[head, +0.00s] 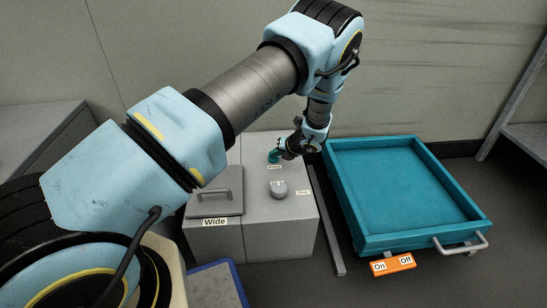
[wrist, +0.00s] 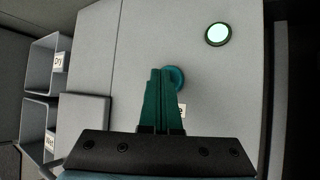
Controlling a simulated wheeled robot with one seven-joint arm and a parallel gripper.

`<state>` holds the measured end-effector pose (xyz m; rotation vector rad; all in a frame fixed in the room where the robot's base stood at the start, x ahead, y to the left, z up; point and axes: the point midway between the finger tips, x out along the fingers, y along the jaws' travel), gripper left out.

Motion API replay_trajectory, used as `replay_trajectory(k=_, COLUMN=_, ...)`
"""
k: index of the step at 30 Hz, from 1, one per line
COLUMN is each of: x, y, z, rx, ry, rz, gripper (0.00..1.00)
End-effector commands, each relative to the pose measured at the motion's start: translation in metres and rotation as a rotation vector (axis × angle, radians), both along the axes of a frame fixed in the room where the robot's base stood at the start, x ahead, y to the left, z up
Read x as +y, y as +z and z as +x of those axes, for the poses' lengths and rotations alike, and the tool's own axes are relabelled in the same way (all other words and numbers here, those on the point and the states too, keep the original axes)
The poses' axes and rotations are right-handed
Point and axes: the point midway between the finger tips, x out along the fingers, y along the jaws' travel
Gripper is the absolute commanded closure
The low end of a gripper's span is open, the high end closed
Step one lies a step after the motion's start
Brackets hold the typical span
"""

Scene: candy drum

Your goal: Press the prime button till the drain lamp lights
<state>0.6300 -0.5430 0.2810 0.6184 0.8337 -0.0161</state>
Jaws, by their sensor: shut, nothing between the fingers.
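The teal prime button (wrist: 175,76) is on the grey top of the cabinet, partly hidden behind my fingertips in the wrist view. In the head view a small teal patch (head: 274,157) shows at my fingertips, above a small label. My gripper (wrist: 161,72) is shut and empty, with its green fingers over the button; I cannot tell whether they touch or press it. A round lamp (wrist: 217,35) with a dark green rim has a bright, pale face and looks lit. Its label is not visible, and my wrist seems to hide it in the head view.
A grey knob (head: 278,189) stands on the cabinet top, in front of the button. A handled lid (head: 222,197) marked Wide is at left. A teal tray (head: 370,238) stands right, with an orange On/Off plate (head: 393,264). Bins marked Dry (wrist: 42,62) and Wet (wrist: 36,125) are at left.

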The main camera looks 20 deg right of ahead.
Motion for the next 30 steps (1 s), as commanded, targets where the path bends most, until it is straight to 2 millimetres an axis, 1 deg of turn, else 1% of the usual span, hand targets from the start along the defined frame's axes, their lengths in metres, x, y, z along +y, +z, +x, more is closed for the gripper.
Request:
replay_trajectory(k=10, x=0.001, y=-0.001, z=0.0, rx=0.001, ry=0.001, rz=0.0, gripper=1.0)
replay_trajectory(k=14, x=0.001, y=0.003, z=-0.001, rx=0.001, ry=0.0, rz=0.001, gripper=1.0)
replay_trajectory(k=21, x=0.001, y=0.017, z=-0.001, rx=0.001, ry=0.0, rz=0.001, gripper=1.0)
replay_trajectory(k=30, x=0.001, y=0.017, z=0.0, rx=0.001, ry=0.001, rz=0.0, gripper=1.0)
